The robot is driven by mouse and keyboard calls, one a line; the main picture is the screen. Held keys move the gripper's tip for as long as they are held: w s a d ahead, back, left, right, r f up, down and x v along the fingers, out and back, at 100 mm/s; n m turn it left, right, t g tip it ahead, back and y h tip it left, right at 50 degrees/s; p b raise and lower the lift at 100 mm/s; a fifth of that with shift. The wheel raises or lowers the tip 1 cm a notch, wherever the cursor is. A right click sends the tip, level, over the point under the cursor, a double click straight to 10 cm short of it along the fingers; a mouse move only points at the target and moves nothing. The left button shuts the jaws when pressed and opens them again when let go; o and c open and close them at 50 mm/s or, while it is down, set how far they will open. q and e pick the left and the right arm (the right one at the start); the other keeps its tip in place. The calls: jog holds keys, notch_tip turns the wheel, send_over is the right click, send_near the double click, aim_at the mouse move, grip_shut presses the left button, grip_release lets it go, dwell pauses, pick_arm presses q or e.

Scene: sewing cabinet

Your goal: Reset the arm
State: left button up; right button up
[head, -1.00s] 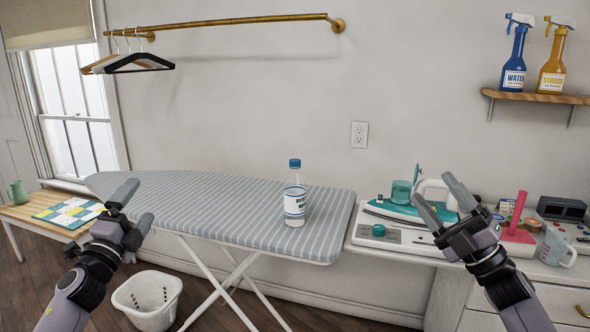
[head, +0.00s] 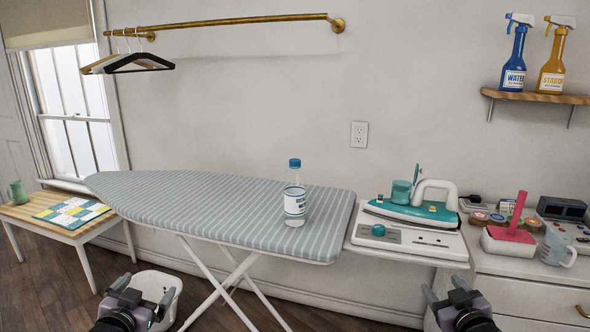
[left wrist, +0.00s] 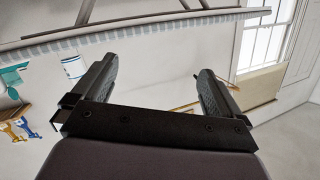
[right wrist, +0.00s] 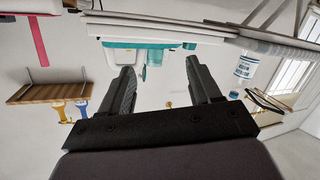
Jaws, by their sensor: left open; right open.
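My left gripper (head: 139,294) is at the bottom of the head view, in front of the white basket and below the ironing board's left part. It is open and empty; its two spread fingers also show in the left wrist view (left wrist: 152,82). My right gripper (head: 444,292) is at the bottom right of the head view, in front of the cabinet. It is open and empty, with its fingers apart in the right wrist view (right wrist: 163,85). Neither gripper touches anything that I can see.
An ironing board (head: 200,200) carries a water bottle (head: 295,205). A teal iron (head: 415,212) rests on its station beside the board. A white basket (head: 165,283) stands on the floor. A cabinet (head: 530,291) stands at the right, a low table (head: 60,230) at the left.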

pick_arm(q)
jog(key=s+d+f+g, duration=0.2)
jog(key=s+d+f, duration=0.2)
jog(key=s, duration=0.6)
jog(key=s+d+f+g+h, duration=0.1)
jog(key=s+d+f, duration=0.3)
jog(key=s+f, duration=0.4)
jog(key=s+d+f+g+h, duration=0.1)
jog(key=s+d+f, duration=0.3)
jog(key=s, duration=1)
notch_tip(320, 180, down, 3)
jog(key=shift+d+r+n+g, duration=0.2)
jog(key=shift+n+g, duration=0.2)
jog(key=shift+g, duration=0.4)
pick_arm(e)
jog(key=s+a+f+g, duration=0.2)
jog(key=s+a+f, duration=0.2)
jog(key=s, duration=0.6)
jog(key=s+a+f+g+y, duration=0.1)
jog(key=s+a+f, duration=0.3)
jog(key=s+f, duration=0.4)
jog(key=s+a+f+g+y, duration=0.1)
jog(key=s+a+f, duration=0.3)
jog(key=s, duration=1)
notch_tip(320, 180, down, 3)
jog(key=shift+r+m+g, duration=0.2)
jog(key=shift+m+g, duration=0.2)
jog(key=shift+g, duration=0.4)
